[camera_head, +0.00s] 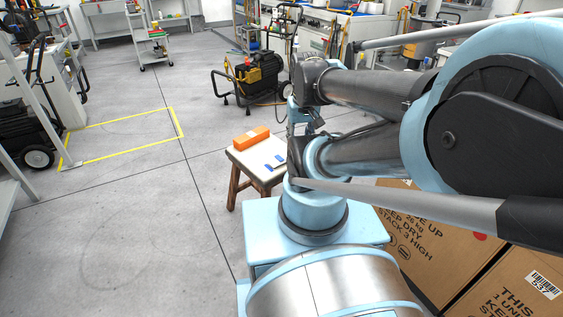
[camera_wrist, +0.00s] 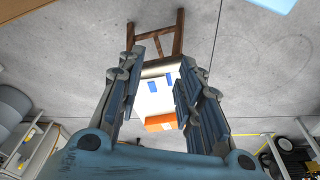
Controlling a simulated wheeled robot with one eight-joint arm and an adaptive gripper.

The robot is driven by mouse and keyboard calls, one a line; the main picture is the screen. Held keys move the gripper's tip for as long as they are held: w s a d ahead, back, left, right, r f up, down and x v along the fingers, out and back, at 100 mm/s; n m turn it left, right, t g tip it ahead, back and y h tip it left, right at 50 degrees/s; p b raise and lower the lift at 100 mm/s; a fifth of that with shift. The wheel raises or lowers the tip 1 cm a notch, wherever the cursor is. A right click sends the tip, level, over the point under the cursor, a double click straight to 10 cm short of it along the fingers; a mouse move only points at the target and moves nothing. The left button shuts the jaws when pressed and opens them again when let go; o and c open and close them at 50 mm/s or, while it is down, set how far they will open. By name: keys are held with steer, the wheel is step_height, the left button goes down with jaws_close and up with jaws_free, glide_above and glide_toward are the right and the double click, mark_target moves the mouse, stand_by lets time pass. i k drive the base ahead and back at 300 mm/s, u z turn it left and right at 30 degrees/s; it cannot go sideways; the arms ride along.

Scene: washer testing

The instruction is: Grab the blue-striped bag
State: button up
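A small wooden stool (camera_head: 236,188) with a pale top stands on the floor near the middle of the head view. A white item with blue marks, which looks like the blue-striped bag (camera_head: 276,160), lies on its top. Its edges are hard to tell from the pale top. In the wrist view the blue-marked bag (camera_wrist: 154,86) shows between the fingers of my gripper (camera_wrist: 158,68), with the stool legs above it. My gripper is open and empty, and it appears apart from the bag. In the head view my arm hides part of the stool's right side.
An orange box (camera_head: 251,138) lies on the stool beside the bag. Cardboard boxes (camera_head: 425,235) stand at the lower right. A black and yellow wheeled machine (camera_head: 256,75) stands behind the stool.

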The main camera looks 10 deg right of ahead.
mark_target(279, 160)
steer(key=z, duration=0.5)
steer(key=k, duration=1.2)
steer(key=z, duration=0.5)
steer(key=i, duration=0.65)
steer(key=u, duration=0.45)
